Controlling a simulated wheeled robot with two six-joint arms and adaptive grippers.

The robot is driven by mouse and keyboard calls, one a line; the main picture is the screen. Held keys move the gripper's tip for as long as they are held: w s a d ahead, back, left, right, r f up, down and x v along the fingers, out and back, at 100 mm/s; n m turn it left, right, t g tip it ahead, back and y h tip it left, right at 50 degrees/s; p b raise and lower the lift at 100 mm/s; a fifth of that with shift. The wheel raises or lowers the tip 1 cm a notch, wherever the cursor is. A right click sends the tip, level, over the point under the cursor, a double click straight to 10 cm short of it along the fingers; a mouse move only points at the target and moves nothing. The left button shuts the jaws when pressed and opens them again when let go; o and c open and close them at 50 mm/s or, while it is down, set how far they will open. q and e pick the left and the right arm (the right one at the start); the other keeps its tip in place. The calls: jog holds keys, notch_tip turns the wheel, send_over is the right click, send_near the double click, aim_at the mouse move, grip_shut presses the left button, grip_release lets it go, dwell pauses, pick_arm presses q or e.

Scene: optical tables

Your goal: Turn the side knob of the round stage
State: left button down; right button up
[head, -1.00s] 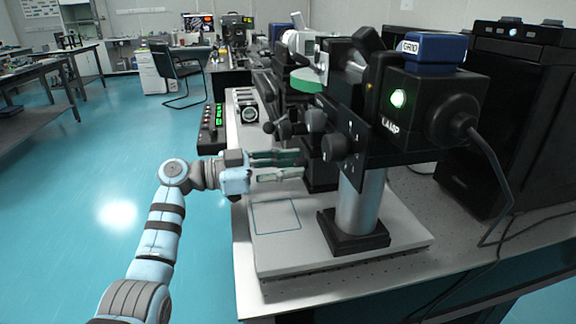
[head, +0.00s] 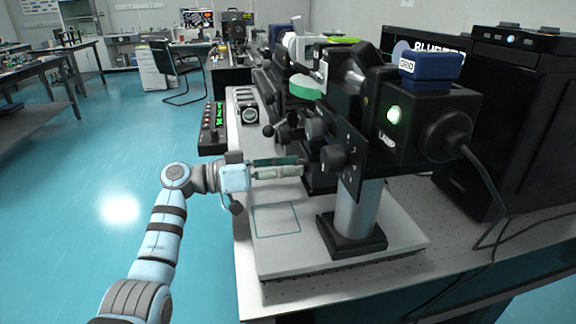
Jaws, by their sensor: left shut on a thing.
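My left gripper (head: 302,168) reaches in from the left over the pale base plate, with its fingers close together and roughly level. The tips are at the dark middle part of the microscope (head: 320,180). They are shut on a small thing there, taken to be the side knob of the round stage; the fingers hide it. The round stage itself cannot be made out clearly among the dark parts. A larger black knob (head: 332,157) sits just right of the fingertips, on the microscope's near side. My right gripper is not in view.
The lamp housing (head: 410,125) with a blue box (head: 431,66) on top overhangs at the right. A silver column (head: 357,210) stands on the pale base plate (head: 290,252). A control box with lit displays (head: 212,128) lies at the table's left edge.

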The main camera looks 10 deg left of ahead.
pick_arm(q)
jog(key=shift+n, duration=0.4)
jog(key=c, duration=1.3)
grip_release()
jog(key=shift+a, duration=0.15)
jog(key=v, duration=1.1)
jog(key=shift+s+a, duration=0.15)
jog(key=shift+a, duration=0.2)
